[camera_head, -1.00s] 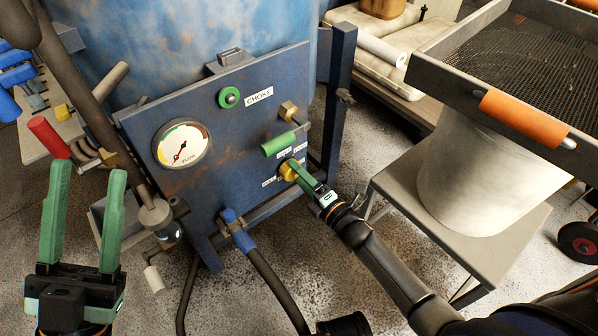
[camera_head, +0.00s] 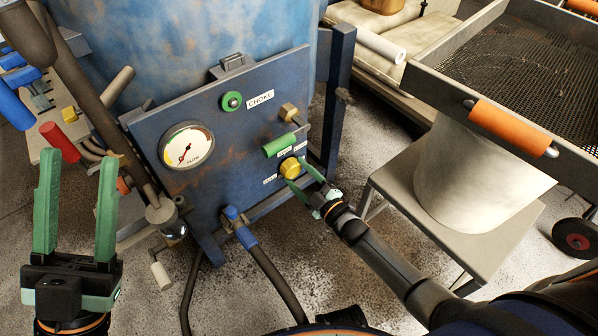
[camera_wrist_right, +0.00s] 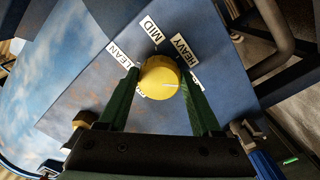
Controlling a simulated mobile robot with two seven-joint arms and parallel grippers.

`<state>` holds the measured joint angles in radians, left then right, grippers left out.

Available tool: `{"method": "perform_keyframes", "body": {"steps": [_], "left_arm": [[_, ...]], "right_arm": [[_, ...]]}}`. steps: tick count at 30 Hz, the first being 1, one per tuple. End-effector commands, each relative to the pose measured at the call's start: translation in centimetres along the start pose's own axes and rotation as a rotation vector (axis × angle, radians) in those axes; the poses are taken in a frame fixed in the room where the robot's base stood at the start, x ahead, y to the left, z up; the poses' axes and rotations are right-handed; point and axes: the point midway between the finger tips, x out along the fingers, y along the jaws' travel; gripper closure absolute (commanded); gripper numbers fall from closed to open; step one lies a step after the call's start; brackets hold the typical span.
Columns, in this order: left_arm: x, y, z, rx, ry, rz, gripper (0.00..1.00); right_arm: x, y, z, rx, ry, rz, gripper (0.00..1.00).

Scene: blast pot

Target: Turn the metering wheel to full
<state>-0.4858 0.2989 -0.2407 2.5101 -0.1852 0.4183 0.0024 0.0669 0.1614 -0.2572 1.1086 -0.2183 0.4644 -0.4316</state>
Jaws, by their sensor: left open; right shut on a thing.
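The metering wheel (camera_head: 290,168) is a yellow round knob low on the right of the blue panel (camera_head: 235,185). My right gripper (camera_head: 294,172) is shut on it, one finger on each side. In the right wrist view the yellow wheel (camera_wrist_right: 160,77) sits between the green fingers, with a pale line on its face towards the right. Labels LEAN (camera_wrist_right: 124,53), MID (camera_wrist_right: 153,29) and HEAVY (camera_wrist_right: 184,48) stand around it. Another label beside the right finger is mostly hidden. My left gripper (camera_head: 78,157) is open and empty, left of the panel.
The panel carries a dial gauge (camera_head: 187,146), a green CHOKE knob (camera_head: 231,101), a green handle (camera_head: 279,145) and a blue-handled hose fitting (camera_head: 237,226). A red handle (camera_head: 60,142) is near my left gripper.

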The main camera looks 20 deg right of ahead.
Motion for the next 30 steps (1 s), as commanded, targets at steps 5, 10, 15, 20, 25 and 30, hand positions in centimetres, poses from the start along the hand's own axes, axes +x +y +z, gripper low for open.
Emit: {"method": "perform_keyframes", "body": {"steps": [5,10,15,20,25,30], "left_arm": [[0.23,-0.15,-0.23,0.005,-0.001,0.0,0.5],[0.3,-0.21,-0.3,0.008,-0.002,0.001,0.5],[0.33,-0.24,-0.33,0.01,-0.003,0.001,0.5],[0.33,-0.24,-0.34,0.011,-0.004,0.001,0.5],[0.32,-0.25,-0.33,0.011,-0.004,0.002,0.5],[0.32,-0.24,-0.31,0.012,-0.005,0.002,0.5]], "right_arm": [[-0.03,-0.06,-0.05,0.128,0.0,-0.001,0.9],[-0.05,-0.13,-0.01,0.215,0.0,-0.001,0.9],[-0.05,-0.19,-0.02,0.267,0.0,-0.001,0.9],[-0.04,-0.22,-0.02,0.29,0.0,-0.001,0.9],[-0.04,-0.23,-0.02,0.297,0.0,-0.001,0.9],[-0.04,-0.22,-0.02,0.298,0.0,0.0,0.9]]}}
